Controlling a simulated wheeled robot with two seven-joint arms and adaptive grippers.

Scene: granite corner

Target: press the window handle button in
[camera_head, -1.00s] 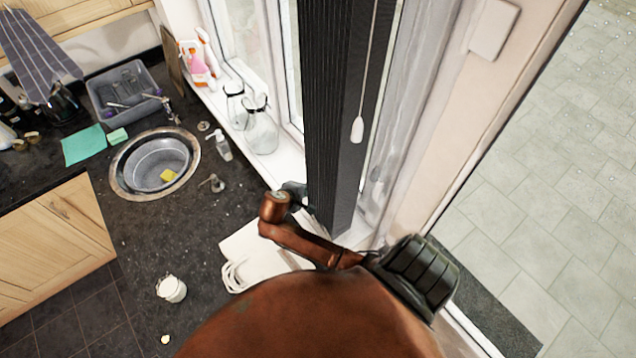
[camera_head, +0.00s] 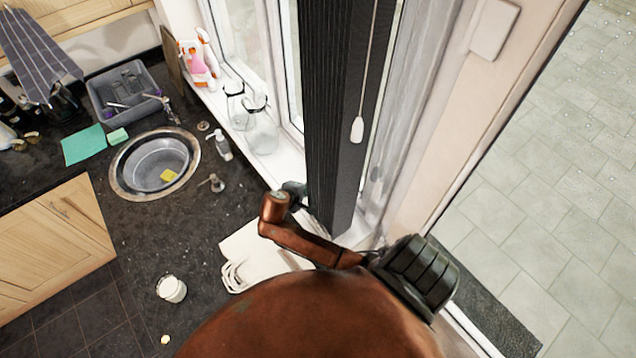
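A copper-coloured arm of mine runs from the lower right toward the window. Beyond its end, a small dark grey-green part (camera_head: 295,190), apparently my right gripper, sits beside the foot of the tall black slatted panel. The arm's end link covers most of it, and I cannot tell if its fingers are open or touch anything. The white window frame (camera_head: 277,70) stands behind and left of the panel. I cannot make out the window handle or its button; they may be hidden by the panel or my arm. My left gripper is not in view.
The black panel (camera_head: 335,110) and a hanging cord pull (camera_head: 357,130) stand near my arm. Glass jars (camera_head: 260,125) and spray bottles (camera_head: 198,65) line the sill. A soap bottle (camera_head: 223,147), sink (camera_head: 155,165) and white mug (camera_head: 172,289) are left on dark granite.

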